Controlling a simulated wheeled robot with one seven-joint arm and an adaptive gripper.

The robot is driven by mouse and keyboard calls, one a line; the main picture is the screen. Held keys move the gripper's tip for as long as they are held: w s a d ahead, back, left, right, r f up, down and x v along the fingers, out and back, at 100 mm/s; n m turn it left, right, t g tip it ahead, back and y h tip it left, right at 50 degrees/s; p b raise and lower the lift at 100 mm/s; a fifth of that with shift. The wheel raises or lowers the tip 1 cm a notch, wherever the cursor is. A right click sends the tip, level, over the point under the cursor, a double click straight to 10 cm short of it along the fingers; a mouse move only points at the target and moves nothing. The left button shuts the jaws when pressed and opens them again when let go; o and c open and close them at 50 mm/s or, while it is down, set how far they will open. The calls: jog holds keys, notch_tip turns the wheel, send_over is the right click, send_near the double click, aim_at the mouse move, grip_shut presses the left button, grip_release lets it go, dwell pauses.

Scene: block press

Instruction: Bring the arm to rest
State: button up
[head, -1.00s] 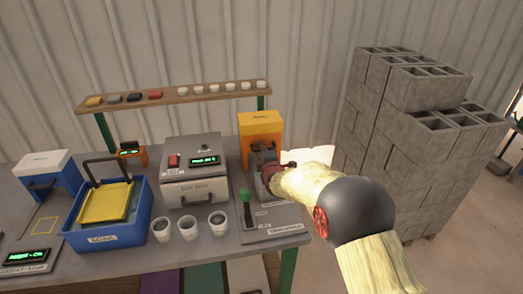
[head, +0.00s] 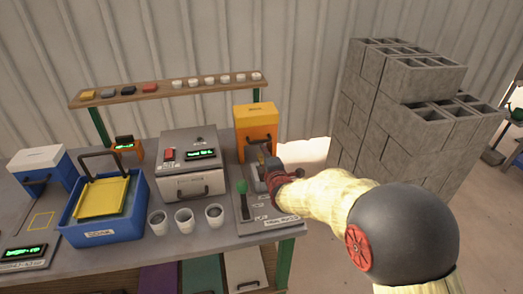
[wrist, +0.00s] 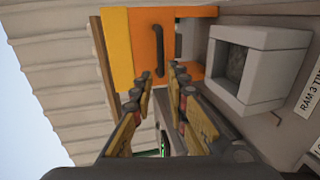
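My gripper (head: 270,168) is at the right end of the bench, in front of the orange box (head: 257,118) and above the press plate (head: 272,228). In the wrist view my gripper (wrist: 161,74) has its two fingers apart, with nothing seen between them. The orange box (wrist: 118,47) with its dark handle lies beyond the fingertips. A pale grey mould box (wrist: 285,40) with dark grey material inside sits to the right of the fingers, apart from them. My arm reaches in from the lower right of the head view.
A green-knobbed lever (head: 243,188) stands left of my gripper. Several cups (head: 184,218), a grey machine (head: 190,150) and a blue tub (head: 105,228) fill the bench leftward. A shelf (head: 165,94) runs behind. Concrete blocks (head: 365,95) are stacked at the right.

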jog(key=shift+s+d, duration=0.1)
jog(key=shift+s, duration=0.25)
jog(key=shift+r, duration=0.1)
jog(key=s+d+r+m+g+h, duration=0.1)
jog(key=s+d+r+m+g, duration=0.1)
jog(key=s+d+r+m, duration=0.45)
jog(key=s+d+r+m+g+h, duration=0.2)
jog(key=s+d+r+m, duration=0.15)
jog(key=s+d, duration=0.5)
jog(key=s+d+f+m+g, duration=0.1)
jog(key=s+d+m, duration=0.1)
jog(key=s, duration=0.7)
jog(key=s+d+m+g, duration=0.2)
jog(key=s+m, duration=0.3)
jog(key=s, duration=0.5)
jog(key=s+d+f+m+g+h, duration=0.1)
jog(key=s+d+m+g, duration=0.1)
jog(key=s, duration=0.8)
jog(key=shift+s+d+f+m, duration=0.2)
jog(key=shift+d+f+m, duration=0.3)
jog(key=shift+m, duration=0.6)
